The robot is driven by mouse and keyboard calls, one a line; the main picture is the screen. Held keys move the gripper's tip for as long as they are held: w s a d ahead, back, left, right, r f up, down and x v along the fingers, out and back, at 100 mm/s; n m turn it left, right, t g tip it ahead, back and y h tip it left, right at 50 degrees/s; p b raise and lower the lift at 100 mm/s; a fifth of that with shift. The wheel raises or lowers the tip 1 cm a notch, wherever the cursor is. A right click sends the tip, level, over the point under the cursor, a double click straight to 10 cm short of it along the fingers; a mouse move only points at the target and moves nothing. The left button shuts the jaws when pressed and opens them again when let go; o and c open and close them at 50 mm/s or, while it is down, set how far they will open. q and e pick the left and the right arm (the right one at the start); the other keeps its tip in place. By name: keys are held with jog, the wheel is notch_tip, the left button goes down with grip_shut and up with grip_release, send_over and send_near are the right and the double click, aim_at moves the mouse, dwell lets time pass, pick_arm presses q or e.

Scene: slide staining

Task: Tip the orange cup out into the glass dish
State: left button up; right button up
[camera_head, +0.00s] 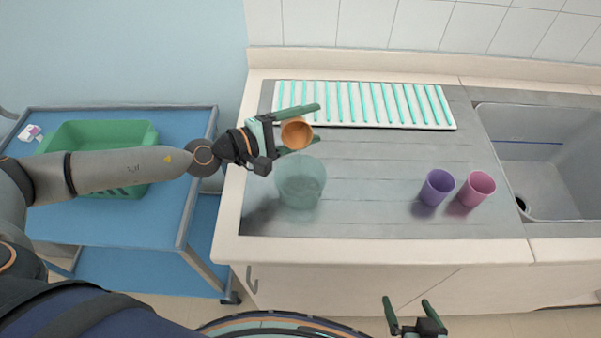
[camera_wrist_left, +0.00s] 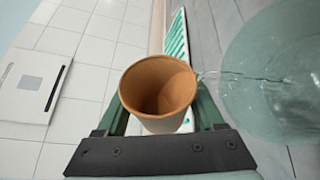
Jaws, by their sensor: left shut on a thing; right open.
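The orange cup (camera_head: 296,133) is held in my left gripper (camera_head: 298,130), which is shut on it above the worktop. In the left wrist view the orange cup (camera_wrist_left: 158,92) shows its open mouth, with the fingers (camera_wrist_left: 160,110) on both sides of it. A thin clear streak runs from its rim toward the glass dish. The glass dish (camera_head: 301,182) stands on the grey worktop just below and in front of the cup. It also shows at the right of the left wrist view (camera_wrist_left: 275,80). My right gripper (camera_head: 413,318) is open and empty, in front of the counter.
A purple cup (camera_head: 436,187) and a pink cup (camera_head: 477,188) stand to the right on the worktop (camera_head: 365,215). A white rack with teal strips (camera_head: 365,104) lies behind. A sink (camera_head: 550,165) is at far right. A green bin (camera_head: 100,140) sits on a blue cart (camera_head: 120,225) at left.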

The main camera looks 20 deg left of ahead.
pick_arm(q)
jog(key=shift+f, duration=0.1)
jog(key=shift+f+m+b, duration=0.25)
jog(key=shift+m+b, duration=0.05)
jog(key=shift+b, duration=0.45)
jog(key=shift+t, duration=0.3)
jog(key=shift+s+d+r+m, duration=0.25)
jog(key=shift+s+m, duration=0.15)
jog(key=shift+m, duration=0.1)
jog(key=shift+s+d+r+m, duration=0.15)
jog(key=shift+s+m, duration=0.25)
jog(key=shift+s, duration=0.05)
jog(key=shift+r+m+t+h+b, duration=0.3)
jog(key=shift+m+t+b, duration=0.1)
jog(key=shift+m+t, duration=0.1)
jog(key=shift+s+d+m, duration=0.1)
jog(key=shift+m, duration=0.3)
